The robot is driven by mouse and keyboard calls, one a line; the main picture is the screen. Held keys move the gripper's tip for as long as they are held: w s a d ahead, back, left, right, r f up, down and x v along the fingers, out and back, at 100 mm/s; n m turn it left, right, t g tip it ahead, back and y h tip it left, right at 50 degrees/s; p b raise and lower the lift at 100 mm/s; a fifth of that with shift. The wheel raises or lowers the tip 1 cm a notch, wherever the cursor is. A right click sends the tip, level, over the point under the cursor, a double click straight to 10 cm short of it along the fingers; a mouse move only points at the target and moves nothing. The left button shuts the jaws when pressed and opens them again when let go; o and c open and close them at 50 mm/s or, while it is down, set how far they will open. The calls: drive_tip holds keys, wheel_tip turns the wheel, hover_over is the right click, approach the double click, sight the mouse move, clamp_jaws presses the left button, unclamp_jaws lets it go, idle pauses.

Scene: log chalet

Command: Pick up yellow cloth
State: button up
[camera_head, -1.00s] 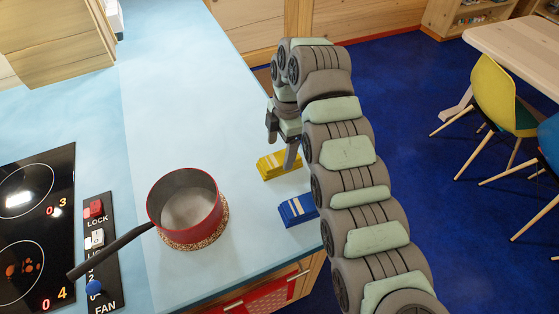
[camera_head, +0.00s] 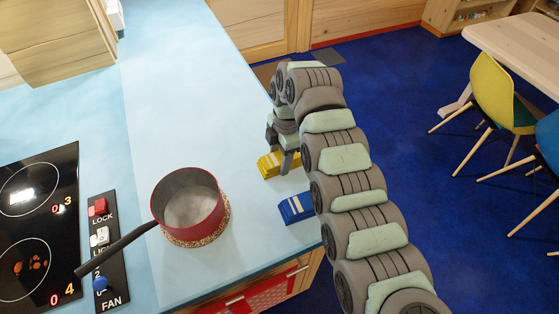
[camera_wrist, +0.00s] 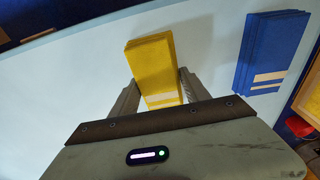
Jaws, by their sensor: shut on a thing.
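The yellow cloth (camera_head: 268,166) is a folded stack with pale stripes on the light blue counter (camera_head: 225,125), near its right edge. It also shows in the wrist view (camera_wrist: 150,65), between the two fingers. My gripper (camera_head: 286,167) reaches down to the cloth from above. In the wrist view my gripper (camera_wrist: 160,90) has a finger on each side of the cloth and is shut on it. The cloth's near end is partly hidden by my gripper. I cannot tell whether the cloth is clear of the counter.
A folded blue cloth (camera_head: 297,207) lies beside the yellow one, nearer the counter's front; it also shows in the wrist view (camera_wrist: 270,50). A red pot (camera_head: 186,232) stands on a round mat to the left. The hob (camera_head: 40,205) lies further left. The counter behind is clear.

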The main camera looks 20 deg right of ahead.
sight(279, 158)
drive_tip(key=c, duration=0.7)
wheel_tip(279, 158, up, 20)
drive_tip(key=shift+r+p, duration=0.1)
drive_tip(key=shift+p, duration=0.5)
drive_tip(key=o, duration=0.9)
drive_tip(key=c, duration=0.6)
drive_tip(key=shift+c, duration=0.2)
